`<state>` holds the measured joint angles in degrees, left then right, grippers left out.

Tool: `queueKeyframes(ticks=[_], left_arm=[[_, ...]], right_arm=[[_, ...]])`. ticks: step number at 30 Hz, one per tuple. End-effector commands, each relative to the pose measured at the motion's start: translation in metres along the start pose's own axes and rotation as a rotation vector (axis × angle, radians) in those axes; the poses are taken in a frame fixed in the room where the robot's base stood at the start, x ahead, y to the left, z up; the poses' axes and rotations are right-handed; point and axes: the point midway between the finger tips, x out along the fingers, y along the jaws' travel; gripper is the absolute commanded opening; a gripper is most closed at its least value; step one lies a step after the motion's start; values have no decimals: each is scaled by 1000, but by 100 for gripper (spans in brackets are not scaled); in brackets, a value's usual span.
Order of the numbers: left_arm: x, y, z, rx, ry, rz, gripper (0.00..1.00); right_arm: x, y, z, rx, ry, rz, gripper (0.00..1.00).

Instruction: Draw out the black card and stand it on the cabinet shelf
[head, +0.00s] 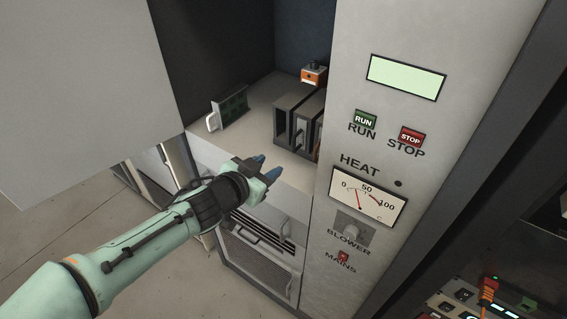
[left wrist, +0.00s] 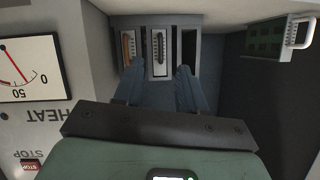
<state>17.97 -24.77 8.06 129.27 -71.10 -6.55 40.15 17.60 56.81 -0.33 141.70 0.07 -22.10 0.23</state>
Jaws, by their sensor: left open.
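A grey card rack (head: 282,122) stands on the cabinet shelf (head: 255,112). In the left wrist view, its middle slot holds a card with a grey front and a black handle, which looks like the black card (left wrist: 159,50). The slot beside it on the right is dark and looks empty. The slot on the left holds a card with an orange-brown handle (left wrist: 128,48). My left gripper (head: 265,166) is open and empty, in front of the rack and apart from it. In the left wrist view its blue fingers (left wrist: 159,80) flank the middle card's line. My right gripper is not in view.
A green card (head: 234,108) with a white handle stands on the shelf left of the rack. An orange-fronted box (head: 314,74) is behind the rack. A control panel (head: 365,150) borders the opening on the right, a pale door (head: 80,90) on the left. Shelf between green card and rack is clear.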

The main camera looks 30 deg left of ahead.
Motion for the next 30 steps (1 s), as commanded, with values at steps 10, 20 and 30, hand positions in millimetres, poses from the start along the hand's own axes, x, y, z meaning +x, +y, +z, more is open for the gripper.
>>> queueKeyframes(ticks=[10,20,30], left_arm=[[65,2,8,-1,-6,3,41],[116,2,4,-3,-3,4,41],[128,1,3,-3,-2,3,41]], right_arm=[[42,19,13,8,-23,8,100],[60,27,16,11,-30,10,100],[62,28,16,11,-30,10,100]])
